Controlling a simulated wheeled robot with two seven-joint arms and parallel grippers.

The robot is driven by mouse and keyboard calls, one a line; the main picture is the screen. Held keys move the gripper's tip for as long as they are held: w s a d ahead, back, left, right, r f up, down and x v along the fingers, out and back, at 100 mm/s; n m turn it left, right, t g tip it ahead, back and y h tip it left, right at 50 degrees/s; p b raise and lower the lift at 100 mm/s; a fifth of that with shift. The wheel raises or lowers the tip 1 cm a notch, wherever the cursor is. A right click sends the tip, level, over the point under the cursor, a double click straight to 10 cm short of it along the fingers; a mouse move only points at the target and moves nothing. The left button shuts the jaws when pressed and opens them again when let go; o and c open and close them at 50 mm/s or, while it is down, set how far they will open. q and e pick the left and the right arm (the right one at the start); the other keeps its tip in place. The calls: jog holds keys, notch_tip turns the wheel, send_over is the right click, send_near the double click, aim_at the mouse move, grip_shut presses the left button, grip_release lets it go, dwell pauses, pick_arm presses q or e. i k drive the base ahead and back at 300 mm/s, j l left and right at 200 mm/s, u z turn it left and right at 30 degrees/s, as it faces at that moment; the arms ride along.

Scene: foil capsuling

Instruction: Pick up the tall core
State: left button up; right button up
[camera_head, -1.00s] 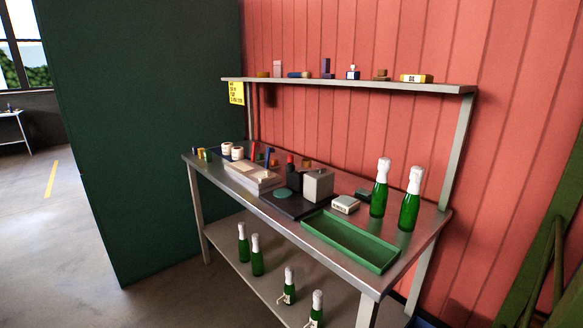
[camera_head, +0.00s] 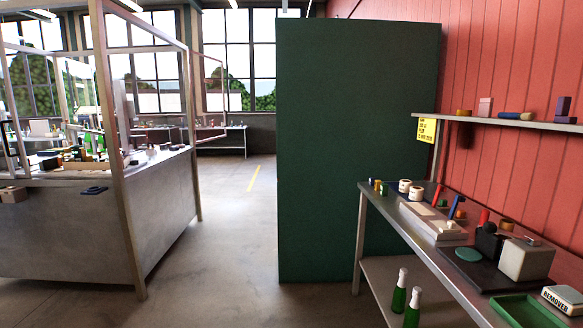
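I cannot tell which piece is the tall core. On the steel workbench (camera_head: 400,212) at the right stand a red upright piece (camera_head: 437,195), a slanted blue piece (camera_head: 453,207) and another red upright piece (camera_head: 484,217). Two white rolls (camera_head: 404,186) stand towards the bench's far end, with small yellow and green pieces (camera_head: 378,185) beside them. A purple upright block (camera_head: 563,106) stands on the wall shelf. Neither of my grippers is in view.
A green tray (camera_head: 520,312) and a white REMOVER box (camera_head: 563,300) lie at the bench's near end. Green bottles (camera_head: 397,300) stand on its lower shelf. A dark green partition (camera_head: 355,150) stands behind. A framed metal station (camera_head: 100,220) is at left, with open floor (camera_head: 235,260) between.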

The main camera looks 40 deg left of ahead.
aim_at(505, 224)
jog(key=j+u, duration=0.1)
jog(key=u, duration=0.65)
jog(key=j+u, duration=0.1)
jog(key=u, duration=0.25)
jog(key=i+j+u, duration=0.45)
jog(key=j, duration=0.3)
jog(key=i+j+u, duration=0.45)
jog(key=i+j, duration=0.15)
jog(key=i+j+u, duration=0.45)
jog(key=i, duration=0.15)
jog(key=i+j, duration=0.2)
jog(key=i, duration=0.3)
jog(key=i+j, duration=0.25)
jog(key=i, duration=0.25)
jog(key=i+j, duration=0.2)
jog(key=i, duration=0.3)
jog(key=z, duration=4.1)
jog(key=i+j+z, duration=0.2)
jog(key=z, duration=0.25)
jog(key=i+j+z, duration=0.2)
jog(key=z, duration=0.25)
jog(key=i+j+z, duration=0.1)
jog(key=j+z, duration=0.35)
jog(key=i+j+z, duration=0.2)
jog(key=j+z, duration=0.15)
jog(key=j, duration=1.05)
jog(key=j+z, duration=0.4)
jog(key=j, duration=1)
